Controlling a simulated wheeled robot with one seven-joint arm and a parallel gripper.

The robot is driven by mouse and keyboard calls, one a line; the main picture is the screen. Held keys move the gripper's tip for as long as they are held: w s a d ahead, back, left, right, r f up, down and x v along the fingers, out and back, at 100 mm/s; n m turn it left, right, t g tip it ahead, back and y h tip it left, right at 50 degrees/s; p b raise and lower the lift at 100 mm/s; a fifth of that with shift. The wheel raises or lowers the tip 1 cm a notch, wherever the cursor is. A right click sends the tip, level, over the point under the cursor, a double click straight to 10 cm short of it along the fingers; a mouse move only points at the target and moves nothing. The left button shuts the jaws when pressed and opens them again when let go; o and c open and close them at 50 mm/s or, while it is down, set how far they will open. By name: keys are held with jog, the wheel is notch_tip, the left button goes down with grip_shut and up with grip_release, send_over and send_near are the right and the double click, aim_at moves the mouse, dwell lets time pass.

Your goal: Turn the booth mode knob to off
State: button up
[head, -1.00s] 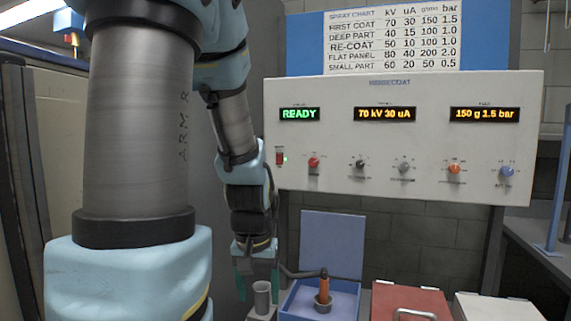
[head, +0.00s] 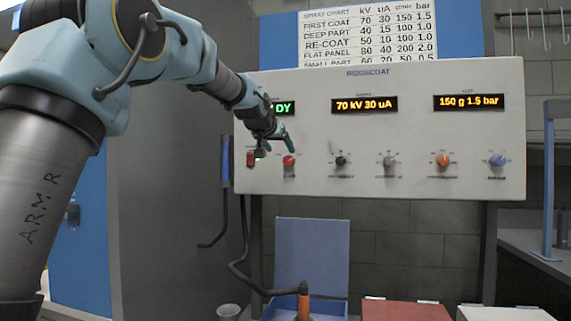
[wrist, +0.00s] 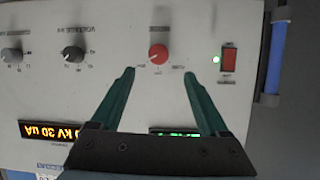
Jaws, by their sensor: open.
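The red knob (head: 289,160) sits at the left of the white control panel (head: 390,110), below the green display. The small labels around the knobs are too small to read, so I cannot confirm which is marked booth mode. In the wrist view the red knob (wrist: 158,53) appears just beyond and between my fingertips, its pointer line lying at an angle. My gripper (head: 277,149) is open and empty, with green fingers spread in front of the panel. In the wrist view my gripper (wrist: 160,75) shows a clear gap between its fingers, not closed on the knob.
A red rocker switch (head: 250,158) with a lit green lamp is left of the knob. A black knob (head: 341,160), a grey knob (head: 389,160), an orange knob (head: 443,160) and a blue knob (head: 497,160) run right. A blue box (head: 312,250) stands below.

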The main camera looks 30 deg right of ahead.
aim_at(288, 161)
jog(key=p+x, duration=0.2)
jog(key=x, duration=0.7)
jog(key=shift+s, duration=0.1)
grip_shut()
dwell(0.4)
